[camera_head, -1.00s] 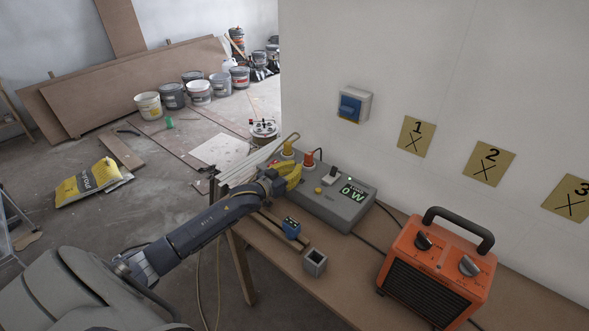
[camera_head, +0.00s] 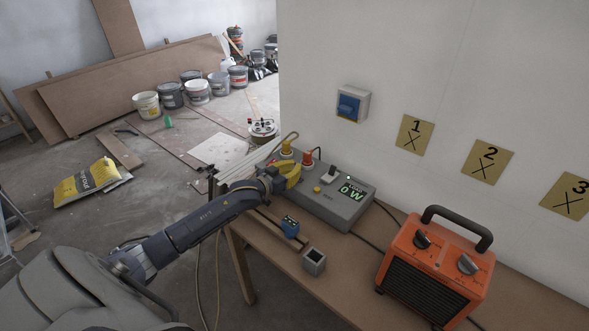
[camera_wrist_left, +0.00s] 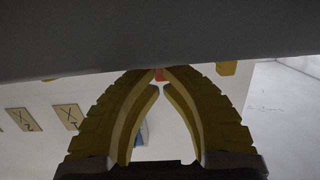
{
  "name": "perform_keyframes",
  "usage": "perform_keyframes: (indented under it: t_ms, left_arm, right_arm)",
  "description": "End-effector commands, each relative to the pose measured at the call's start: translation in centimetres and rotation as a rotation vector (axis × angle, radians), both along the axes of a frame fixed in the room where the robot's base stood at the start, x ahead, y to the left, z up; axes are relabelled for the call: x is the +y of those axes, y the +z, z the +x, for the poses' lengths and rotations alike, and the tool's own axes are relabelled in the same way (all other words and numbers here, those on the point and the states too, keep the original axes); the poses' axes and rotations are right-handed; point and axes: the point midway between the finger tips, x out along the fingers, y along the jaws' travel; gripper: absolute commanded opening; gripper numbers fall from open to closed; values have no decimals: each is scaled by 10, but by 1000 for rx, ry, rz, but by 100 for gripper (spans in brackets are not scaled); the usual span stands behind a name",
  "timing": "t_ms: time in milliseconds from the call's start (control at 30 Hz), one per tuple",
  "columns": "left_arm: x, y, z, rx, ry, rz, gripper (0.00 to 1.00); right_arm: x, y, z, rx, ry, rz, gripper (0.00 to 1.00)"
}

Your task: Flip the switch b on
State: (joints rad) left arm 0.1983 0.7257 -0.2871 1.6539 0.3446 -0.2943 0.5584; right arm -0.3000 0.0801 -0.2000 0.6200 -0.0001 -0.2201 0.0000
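A grey power box (camera_head: 338,205) with a lit "0 W" display stands on the bench. Its top carries a dark toggle (camera_head: 331,174), a yellow button (camera_head: 317,189), a red connector (camera_head: 307,158) and a yellow connector (camera_head: 286,149). No letter "b" is readable. My left gripper (camera_head: 292,174), with yellow fingers, is over the box's left end, near the connectors. In the left wrist view its fingers (camera_wrist_left: 160,76) curve together, tips almost meeting, with a sliver of red beyond and nothing visibly held. Contact with the box cannot be told. My right gripper is out of view.
A blue switch (camera_head: 348,107) is on the wall above. An orange heater (camera_head: 437,268) stands at the right of the bench. A small blue block (camera_head: 290,227) and a grey open cube (camera_head: 314,261) sit in front of the box. Cables run behind it.

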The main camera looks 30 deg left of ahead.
Motion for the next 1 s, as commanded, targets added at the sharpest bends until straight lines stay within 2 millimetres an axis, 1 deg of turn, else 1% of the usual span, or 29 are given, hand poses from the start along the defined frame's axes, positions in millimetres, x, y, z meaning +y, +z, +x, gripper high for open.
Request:
perform_keyframes:
  t_ms: [367, 433, 700, 867, 1000]
  left_arm:
    - [0, -1, 0, 2, 0, 0, 0]
    - [-1, -3, 5, 3, 0, -2, 0]
    - [-1, -2, 5, 2, 0, 0, 0]
    - [-2, 8, 8, 0, -1, 1, 0]
    - [-4, 26, 12, 0, -3, 1, 0]
  right_arm:
    - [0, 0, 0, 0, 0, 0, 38]
    - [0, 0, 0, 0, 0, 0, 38]
    - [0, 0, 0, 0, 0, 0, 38]
    - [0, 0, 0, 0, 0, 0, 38]
    - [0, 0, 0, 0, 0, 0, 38]
